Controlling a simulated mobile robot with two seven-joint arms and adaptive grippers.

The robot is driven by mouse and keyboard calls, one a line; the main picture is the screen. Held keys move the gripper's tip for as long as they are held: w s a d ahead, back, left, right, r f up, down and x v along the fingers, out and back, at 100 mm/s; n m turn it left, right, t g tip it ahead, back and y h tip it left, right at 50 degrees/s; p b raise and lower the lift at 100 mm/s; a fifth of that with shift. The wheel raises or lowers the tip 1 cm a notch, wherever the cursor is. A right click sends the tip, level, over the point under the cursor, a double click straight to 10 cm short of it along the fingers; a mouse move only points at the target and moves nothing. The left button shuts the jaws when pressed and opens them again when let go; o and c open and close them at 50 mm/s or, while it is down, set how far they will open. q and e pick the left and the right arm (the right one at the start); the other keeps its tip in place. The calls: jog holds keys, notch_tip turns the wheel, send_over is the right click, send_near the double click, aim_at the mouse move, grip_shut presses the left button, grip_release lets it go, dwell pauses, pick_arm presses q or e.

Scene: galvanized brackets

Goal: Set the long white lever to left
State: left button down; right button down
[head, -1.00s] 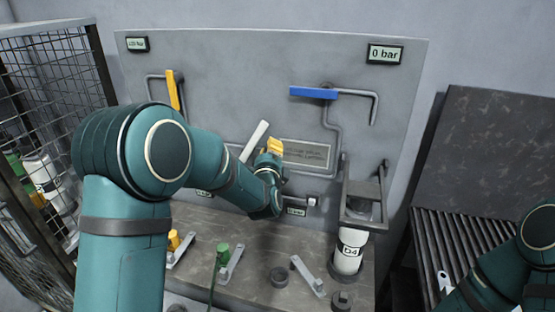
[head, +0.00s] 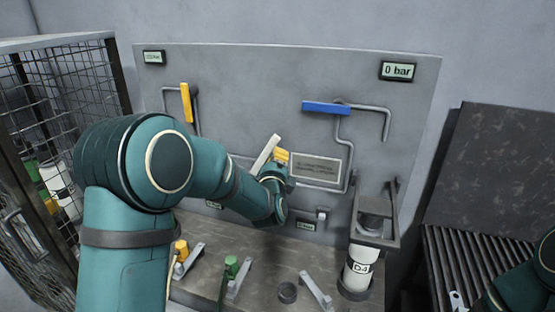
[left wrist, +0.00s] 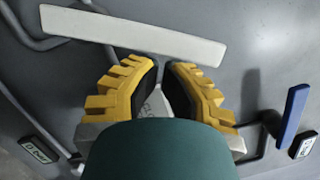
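The long white lever (head: 264,154) is mounted on the grey wall panel and slants from upper right to lower left in the head view. In the left wrist view the lever (left wrist: 135,34) runs across the top, just beyond the fingertips. My left gripper (head: 281,155) is right beside the lever, on its right side. Its yellow fingers (left wrist: 161,66) have their tips almost together with nothing between them. I cannot tell whether they touch the lever. The lever's lower end and pivot are partly hidden by my left arm.
A yellow lever (head: 186,102) and a blue lever (head: 326,108) sit on the panel among grey pipes. A display (head: 397,71) reads 0 bar. Below, a bench holds small brackets and a white cylinder (head: 358,268). A mesh cage (head: 72,90) stands left, a roller conveyor (head: 465,262) right.

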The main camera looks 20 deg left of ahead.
aim_at(268, 148)
pick_arm(q)
jog(key=shift+a+r+n, duration=0.15)
jog(key=shift+r+n, duration=0.1)
jog(key=shift+n, duration=0.15)
jog(key=a+r+n, duration=0.1)
jog(key=n, duration=0.1)
jog(key=a+r+n+g+p, duration=0.1)
jog(key=n, duration=0.1)
jog(key=shift+a, duration=0.1)
jog(key=a+n, duration=0.1)
jog(key=n, duration=0.1)
jog(key=shift+a+r+n+g, duration=0.25)
jog(key=shift+a+n+g, duration=0.05)
jog(key=shift+a, duration=0.1)
jog(key=shift+w+a+r+n+g, duration=0.1)
jog(key=shift+a+n+g, duration=0.3)
jog(key=shift+a+n, duration=0.65)
jog(key=shift+d, duration=0.25)
